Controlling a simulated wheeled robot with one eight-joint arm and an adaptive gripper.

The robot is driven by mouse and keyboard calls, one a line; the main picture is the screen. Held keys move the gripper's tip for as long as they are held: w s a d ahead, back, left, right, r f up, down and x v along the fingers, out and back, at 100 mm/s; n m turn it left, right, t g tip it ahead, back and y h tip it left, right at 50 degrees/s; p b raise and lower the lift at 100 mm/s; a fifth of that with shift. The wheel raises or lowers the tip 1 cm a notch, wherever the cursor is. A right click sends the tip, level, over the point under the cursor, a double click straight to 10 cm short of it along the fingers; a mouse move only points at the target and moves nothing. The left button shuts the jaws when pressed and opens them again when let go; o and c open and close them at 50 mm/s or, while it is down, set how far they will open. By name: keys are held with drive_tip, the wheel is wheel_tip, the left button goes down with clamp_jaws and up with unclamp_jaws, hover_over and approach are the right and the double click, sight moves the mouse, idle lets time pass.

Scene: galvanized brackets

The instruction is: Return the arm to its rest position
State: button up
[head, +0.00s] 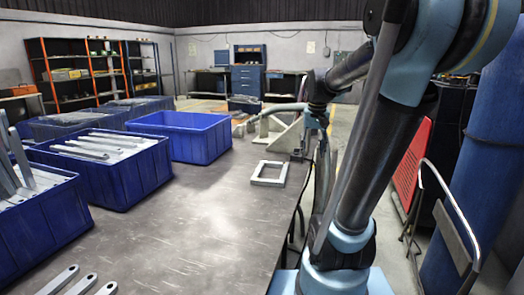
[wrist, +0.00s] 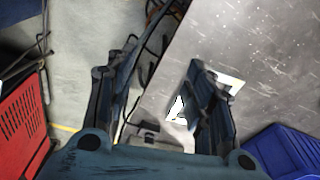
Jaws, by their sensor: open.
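My gripper (wrist: 160,95) is open in the wrist view, its two dark fingers spread apart with nothing between them. It hangs above the table's right edge, and the floor shows below its left finger. In the head view my arm rises on the right and reaches forward to the far part of that edge; the fingers are small and hard to make out there. A pale rectangular metal frame (head: 268,184) lies flat on the grey table (head: 190,235), apart from the gripper in the head view. The right finger partly hides it in the wrist view (wrist: 178,110).
An empty-looking blue bin (head: 198,148) stands left of the frame. Bins holding pale metal bars (head: 120,188) and upright pieces (head: 45,235) stand nearer. Flat holed bars (head: 75,284) lie at the front. A red perforated panel (head: 408,165) stands right of my arm. The table's middle is clear.

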drive_tip(key=s+f+n, duration=0.1)
drive_tip(key=s+f, duration=1.4)
drive_tip(key=s, duration=0.4)
drive_tip(key=shift+s+f+n+t, duration=0.25)
drive_tip(key=shift+s+n+t, duration=0.05)
drive_tip(key=shift+s+t, duration=0.1)
drive_tip(key=shift+w+f, duration=0.2)
drive_tip(key=shift+w, duration=0.3)
